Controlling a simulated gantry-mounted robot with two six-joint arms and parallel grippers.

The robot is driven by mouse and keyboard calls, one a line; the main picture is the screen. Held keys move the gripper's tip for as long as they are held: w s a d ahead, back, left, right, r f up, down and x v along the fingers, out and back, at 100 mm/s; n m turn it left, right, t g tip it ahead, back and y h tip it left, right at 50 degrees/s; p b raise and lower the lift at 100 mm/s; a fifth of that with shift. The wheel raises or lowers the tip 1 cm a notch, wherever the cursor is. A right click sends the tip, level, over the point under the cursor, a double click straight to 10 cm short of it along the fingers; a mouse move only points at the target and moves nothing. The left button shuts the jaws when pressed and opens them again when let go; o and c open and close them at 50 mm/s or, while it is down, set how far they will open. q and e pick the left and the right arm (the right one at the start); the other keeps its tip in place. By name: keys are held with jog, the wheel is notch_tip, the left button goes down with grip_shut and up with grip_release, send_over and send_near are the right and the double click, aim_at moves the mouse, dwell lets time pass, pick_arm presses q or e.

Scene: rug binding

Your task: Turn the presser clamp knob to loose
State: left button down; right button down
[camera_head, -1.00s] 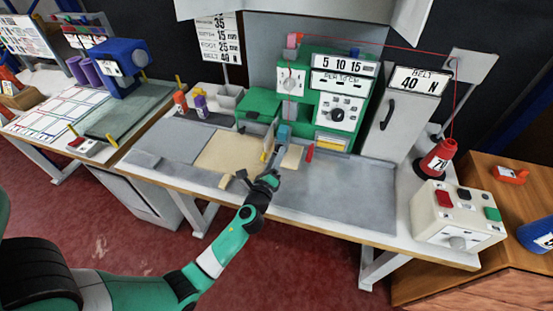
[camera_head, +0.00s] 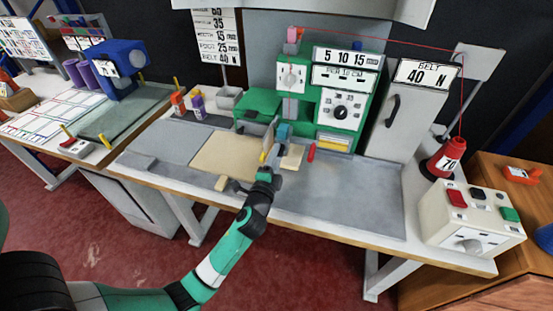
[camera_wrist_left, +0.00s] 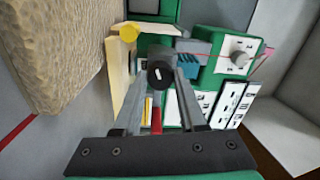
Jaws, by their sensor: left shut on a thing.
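The presser clamp knob is a dark round knob (camera_wrist_left: 160,74) with a white mark, seen between my left gripper's fingertips in the left wrist view. My left gripper (camera_wrist_left: 163,72) is shut on it, one finger at each side. In the head view my left gripper (camera_head: 268,168) reaches over the front of the green sewing machine (camera_head: 262,101), close to the blue presser part (camera_head: 283,131). There the gripper hides the knob. My right gripper is not in view.
A tan rug piece (camera_head: 225,152) lies left of the gripper. A red lever (camera_head: 311,152) stands close on the right. A white control box (camera_head: 470,220) and a red thread cone (camera_head: 446,158) are further right. The grey bench top (camera_head: 350,195) right of the arm is clear.

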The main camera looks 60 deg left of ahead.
pick_arm(q)
jog(key=shift+n, duration=0.6)
jog(key=shift+c, duration=2.4)
grip_release()
jog(key=v, duration=1.1)
jog(key=shift+s+d+p, duration=0.25)
jog(key=shift+p, duration=0.15)
